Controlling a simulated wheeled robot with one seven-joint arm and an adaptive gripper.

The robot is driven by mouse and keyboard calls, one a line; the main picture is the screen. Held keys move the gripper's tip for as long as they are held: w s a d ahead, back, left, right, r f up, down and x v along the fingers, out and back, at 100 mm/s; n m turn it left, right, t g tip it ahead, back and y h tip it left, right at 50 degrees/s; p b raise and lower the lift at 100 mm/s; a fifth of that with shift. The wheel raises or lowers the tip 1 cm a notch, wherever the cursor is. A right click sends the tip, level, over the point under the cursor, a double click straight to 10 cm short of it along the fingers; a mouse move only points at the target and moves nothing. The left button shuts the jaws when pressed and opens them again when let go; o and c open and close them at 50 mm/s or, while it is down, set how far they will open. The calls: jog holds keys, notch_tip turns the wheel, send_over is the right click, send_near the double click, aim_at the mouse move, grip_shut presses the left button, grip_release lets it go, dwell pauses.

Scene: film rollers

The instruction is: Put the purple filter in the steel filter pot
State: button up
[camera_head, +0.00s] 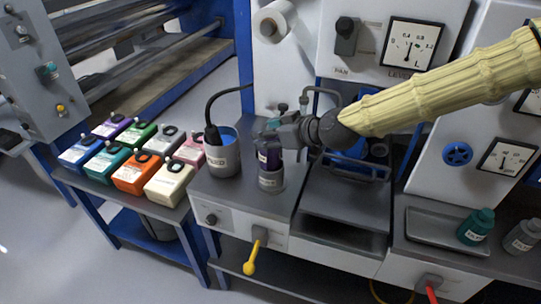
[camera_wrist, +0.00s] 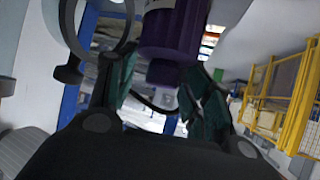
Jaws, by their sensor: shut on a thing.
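The purple filter (camera_head: 268,156) is a dark purple cylinder standing upright at the mouth of the steel filter pot (camera_head: 271,181), a small grey labelled pot on the bench. Its lower end is at or just inside the rim; I cannot tell how deep. My gripper (camera_head: 275,136) is shut on the filter's upper part, directly above the pot. In the wrist view the purple filter (camera_wrist: 172,38) shows between the green finger pads of my gripper (camera_wrist: 160,88), with a pale label at the top edge. The pot's inside is hidden.
A larger grey pot (camera_head: 223,158) with blue liquid and a black cable stands close left. Several coloured canisters (camera_head: 135,174) fill a shelf further left. A thin tap pipe (camera_head: 322,92) rises behind my gripper. A tray (camera_head: 440,232) with a teal bottle (camera_head: 476,228) is at right.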

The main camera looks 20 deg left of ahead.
aim_at(271, 154)
jog(key=f, duration=0.1)
jog(key=w+f, duration=0.1)
jog(key=f, duration=0.1)
jog(key=shift+w+d+f, duration=0.1)
jog(key=shift+w+f, duration=0.2)
jog(key=shift+f, duration=0.05)
grip_shut()
jog(key=shift+s+f, duration=0.1)
jog(key=shift+s, duration=0.25)
jog(key=f, duration=0.3)
jog(key=shift+w+p, duration=0.2)
jog(key=shift+p, duration=0.2)
jog(key=shift+f, duration=0.2)
jog(key=shift+s, duration=0.15)
jog(key=shift+f, duration=0.25)
jog(key=o, duration=1.3)
grip_release()
jog(key=shift+o, duration=0.2)
